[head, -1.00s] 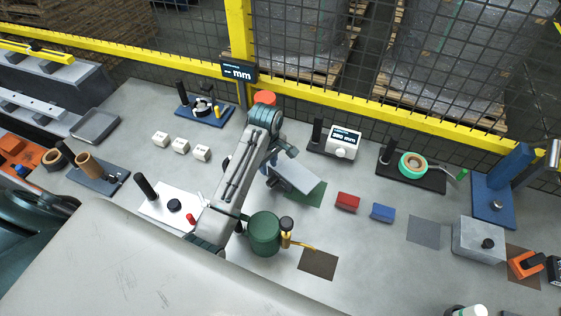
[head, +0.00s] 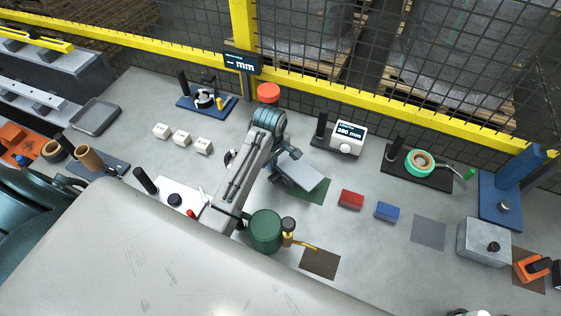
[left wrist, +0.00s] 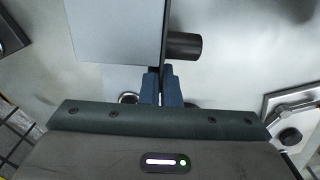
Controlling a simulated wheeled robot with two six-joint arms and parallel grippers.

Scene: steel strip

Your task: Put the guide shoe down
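The task's guide shoe appears to be the light grey slab (head: 306,172) above the green mat (head: 318,192) in the head view. It covers part of the mat, and I cannot tell whether it touches it. My left gripper (head: 284,156) is at the slab's back left side. In the left wrist view its blue fingers (left wrist: 161,86) are close together on a thin dark edge beside the grey slab (left wrist: 114,30). A short black cylinder (left wrist: 184,46) sticks out on the other side. My right gripper is not in view.
A red block (head: 350,199) and a blue block (head: 387,211) stand right of the green mat. A white readout box (head: 347,139) is behind. A dark green canister (head: 265,232) and a brown mat (head: 319,263) are in front. A grey mat (head: 428,232) lies bare at right.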

